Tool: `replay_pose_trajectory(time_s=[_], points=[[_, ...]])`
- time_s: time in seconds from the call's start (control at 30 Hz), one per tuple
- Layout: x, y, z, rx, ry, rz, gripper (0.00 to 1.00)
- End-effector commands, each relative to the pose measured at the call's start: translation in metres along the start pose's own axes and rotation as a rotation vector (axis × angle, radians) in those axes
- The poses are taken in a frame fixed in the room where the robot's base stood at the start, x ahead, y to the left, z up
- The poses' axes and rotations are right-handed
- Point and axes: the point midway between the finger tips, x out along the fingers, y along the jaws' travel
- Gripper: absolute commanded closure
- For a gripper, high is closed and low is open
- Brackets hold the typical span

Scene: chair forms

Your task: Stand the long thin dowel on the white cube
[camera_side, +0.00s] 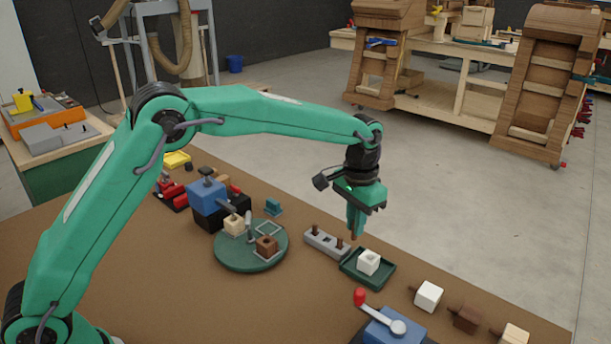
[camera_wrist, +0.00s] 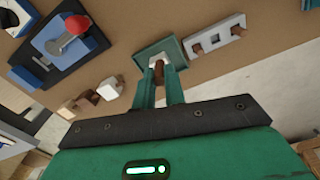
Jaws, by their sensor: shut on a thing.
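My gripper (camera_side: 355,228) points down and is shut on a brown dowel (camera_side: 353,237), whose lower end shows below the fingers. In the wrist view the dowel (camera_wrist: 158,75) stands between the two green fingers. A white cube (camera_side: 368,263) with a dark opening in its top sits in a dark green tray (camera_side: 379,278). The dowel is above and slightly left of this cube in the side view, and looks apart from it. In the wrist view the cube (camera_wrist: 155,59) is partly hidden by the dowel and fingers.
A grey holder (camera_side: 327,243) with two upright brown pegs stands left of the tray. A green round plate (camera_side: 250,260) bears tan and brown blocks. A blue clamp (camera_side: 392,328) with a red knob is in front. Another white block (camera_side: 428,296) lies in a row at right.

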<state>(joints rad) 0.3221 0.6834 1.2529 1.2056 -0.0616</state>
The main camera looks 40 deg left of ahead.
Motion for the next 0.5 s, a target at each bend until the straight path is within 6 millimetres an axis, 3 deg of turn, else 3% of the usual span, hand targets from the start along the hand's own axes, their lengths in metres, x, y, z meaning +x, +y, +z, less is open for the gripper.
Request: replay_pose_trajectory(time_s=[0.2,0.5], points=[[0.006,0.005,-0.026,0.000,0.000,0.000,1.00],[0.011,0.009,-0.046,0.000,0.000,0.000,1.00]])
